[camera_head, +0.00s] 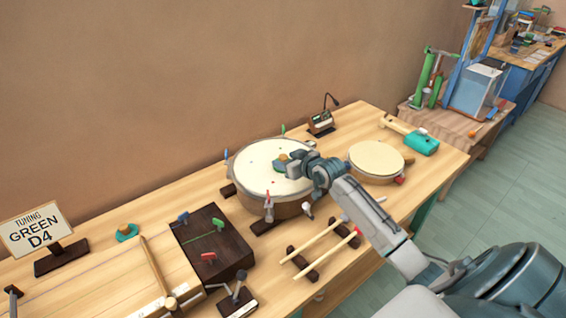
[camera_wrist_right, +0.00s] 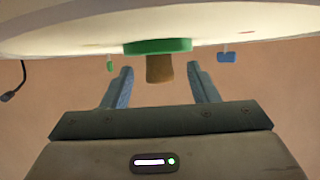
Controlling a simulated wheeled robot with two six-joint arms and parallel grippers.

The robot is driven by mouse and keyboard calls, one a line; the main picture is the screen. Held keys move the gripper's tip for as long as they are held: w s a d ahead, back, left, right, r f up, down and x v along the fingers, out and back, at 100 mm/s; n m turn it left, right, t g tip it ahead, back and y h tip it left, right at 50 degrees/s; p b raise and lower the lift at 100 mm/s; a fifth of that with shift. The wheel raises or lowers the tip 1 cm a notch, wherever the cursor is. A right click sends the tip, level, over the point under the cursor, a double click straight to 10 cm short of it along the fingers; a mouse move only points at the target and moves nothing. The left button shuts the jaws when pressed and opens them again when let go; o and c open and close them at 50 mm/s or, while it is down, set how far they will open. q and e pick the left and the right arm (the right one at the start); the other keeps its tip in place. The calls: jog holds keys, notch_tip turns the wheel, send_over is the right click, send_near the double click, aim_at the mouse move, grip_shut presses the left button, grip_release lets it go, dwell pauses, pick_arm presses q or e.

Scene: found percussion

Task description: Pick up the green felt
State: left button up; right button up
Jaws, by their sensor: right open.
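The green felt (camera_head: 281,162) is a small green disc with a brown knob, lying on the pale head of the large round drum (camera_head: 254,177). In the right wrist view the drum head is overhead, with the green felt (camera_wrist_right: 157,46) against it and its brown knob (camera_wrist_right: 159,69) pointing down. My right gripper (camera_head: 294,164) is at the felt and partly hides it in the head view. Its two blue fingers are open, one on each side of the knob, with gaps showing on both sides. My left gripper is not in view.
A teal disc with an orange knob (camera_head: 127,232) lies on the table at left. A smaller drum (camera_head: 377,160) stands right of the large one. Coloured pegs stand around the large drum's rim. Two sticks (camera_head: 324,245) lie on dark rests in front.

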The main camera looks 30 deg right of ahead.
jog(key=shift+s, duration=0.1)
jog(key=shift+c, duration=0.6)
jog(key=c, duration=0.9)
jog(key=shift+c, duration=0.2)
